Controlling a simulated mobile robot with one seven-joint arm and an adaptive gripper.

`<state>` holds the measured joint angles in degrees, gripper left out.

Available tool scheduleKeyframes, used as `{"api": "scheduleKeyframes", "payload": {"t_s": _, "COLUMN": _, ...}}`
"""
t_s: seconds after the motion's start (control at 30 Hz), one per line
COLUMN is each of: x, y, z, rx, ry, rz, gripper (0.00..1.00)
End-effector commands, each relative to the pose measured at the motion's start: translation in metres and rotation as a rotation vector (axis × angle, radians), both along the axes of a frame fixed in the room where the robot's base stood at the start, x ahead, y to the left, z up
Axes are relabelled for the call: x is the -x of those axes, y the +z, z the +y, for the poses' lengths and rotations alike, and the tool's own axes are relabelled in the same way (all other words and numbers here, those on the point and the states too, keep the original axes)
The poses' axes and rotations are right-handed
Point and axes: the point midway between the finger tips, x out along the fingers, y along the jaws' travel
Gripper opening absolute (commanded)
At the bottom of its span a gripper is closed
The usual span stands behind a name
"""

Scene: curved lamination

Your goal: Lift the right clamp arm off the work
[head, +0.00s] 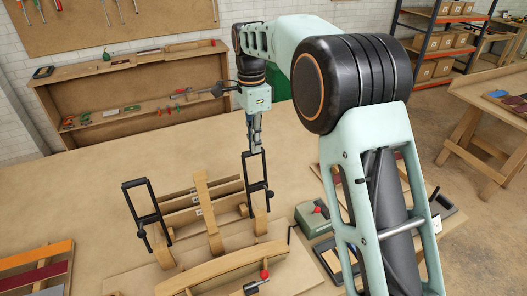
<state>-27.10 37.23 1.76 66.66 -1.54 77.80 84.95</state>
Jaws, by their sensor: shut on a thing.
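The right clamp arm (267,172) is a black rectangular frame with a dark knob low on its side. It stands roughly upright at the right end of the curved wooden work on the bench. My gripper (255,146) comes down from above and is shut on its top bar. The fingertips are small here, so their exact grip is hard to see. A matching left clamp arm (129,201) stands tilted at the left. The work (222,268) is a curved light-wood piece at the front. Whether the right clamp arm's lower end touches the work is unclear.
An upright wooden post (206,205) stands between the clamp arms. A red-handled tool (257,283) lies in front. A green box with a red knob (315,220) is to the right. Coloured strips (35,278) lie at left. The bench behind the left clamp arm is clear.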

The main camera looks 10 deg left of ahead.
Motion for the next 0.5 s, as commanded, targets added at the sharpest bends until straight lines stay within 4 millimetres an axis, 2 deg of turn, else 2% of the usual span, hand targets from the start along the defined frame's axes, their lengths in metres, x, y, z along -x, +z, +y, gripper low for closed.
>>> {"api": "scheduleKeyframes", "payload": {"t_s": 0.03, "x": 0.010, "y": -0.034, "z": -0.003, "rx": 0.035, "ry": 0.006, "rz": 0.065, "gripper": 0.00}}
{"api": "scheduleKeyframes", "payload": {"t_s": 0.5, "x": -0.007, "y": -0.037, "z": 0.007, "rx": 0.035, "ry": 0.006, "rz": 0.063, "gripper": 0.00}}
